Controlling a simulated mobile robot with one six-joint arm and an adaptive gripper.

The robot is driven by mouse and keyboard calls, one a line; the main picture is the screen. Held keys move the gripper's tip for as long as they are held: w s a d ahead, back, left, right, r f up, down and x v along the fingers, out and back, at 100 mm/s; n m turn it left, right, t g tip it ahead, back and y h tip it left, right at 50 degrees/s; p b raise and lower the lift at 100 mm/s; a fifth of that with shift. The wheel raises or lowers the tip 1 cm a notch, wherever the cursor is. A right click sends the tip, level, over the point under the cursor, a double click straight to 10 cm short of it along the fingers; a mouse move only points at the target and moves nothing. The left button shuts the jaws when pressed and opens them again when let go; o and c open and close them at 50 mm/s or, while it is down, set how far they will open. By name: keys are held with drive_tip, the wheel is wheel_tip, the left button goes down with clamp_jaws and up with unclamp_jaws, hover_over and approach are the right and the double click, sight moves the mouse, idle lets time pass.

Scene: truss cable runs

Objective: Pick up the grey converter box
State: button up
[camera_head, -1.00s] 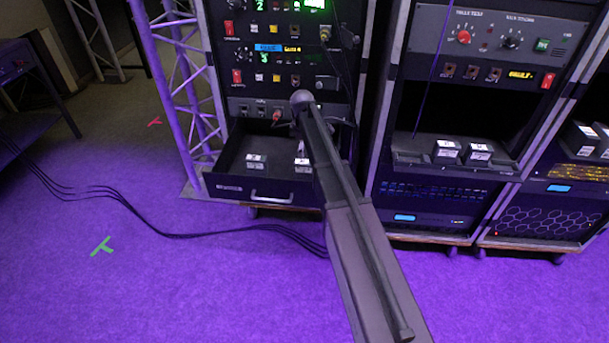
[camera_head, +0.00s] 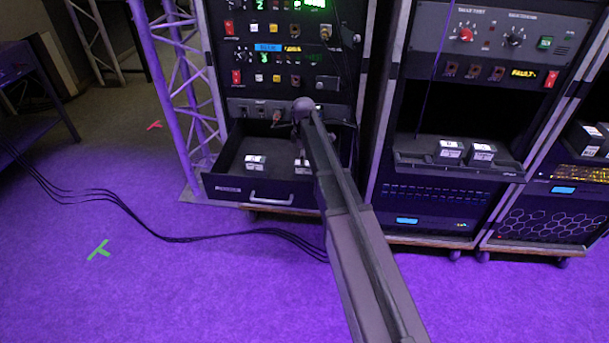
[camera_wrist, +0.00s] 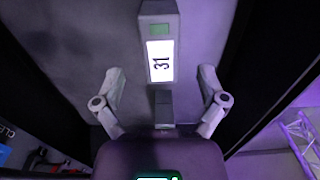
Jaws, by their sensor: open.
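A grey converter box (camera_wrist: 160,85) with a white label reading 31 and a green patch lies ahead of my gripper in the wrist view. A small dark piece (camera_wrist: 163,108) sticks out from its near end. My gripper (camera_wrist: 162,75) is open, with one finger on each side of the box's near part; no contact shows. In the head view, the open drawer (camera_head: 228,188) holds a small grey box (camera_head: 255,162) on the left and another (camera_head: 302,168) partly behind my arm. My gripper is hidden there by my arm.
Two similar boxes (camera_head: 450,149) (camera_head: 481,152) sit on a shelf (camera_head: 430,165) of the middle rack. A purple-lit truss (camera_head: 185,100) stands left of the drawer rack. Black cables (camera_head: 190,240) cross the floor. Dark drawer sides flank the fingers in the wrist view.

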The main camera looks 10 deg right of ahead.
drive_tip(key=shift+f+b, duration=1.4)
drive_tip(key=shift+f, duration=0.3)
drive_tip(key=shift+s, duration=0.1)
clamp_jaws()
drive_tip(key=shift+r, duration=0.2)
wheel_tip(320, 180, up, 10)
drive_tip(key=p, duration=1)
drive_tip(key=shift+f, duration=0.2)
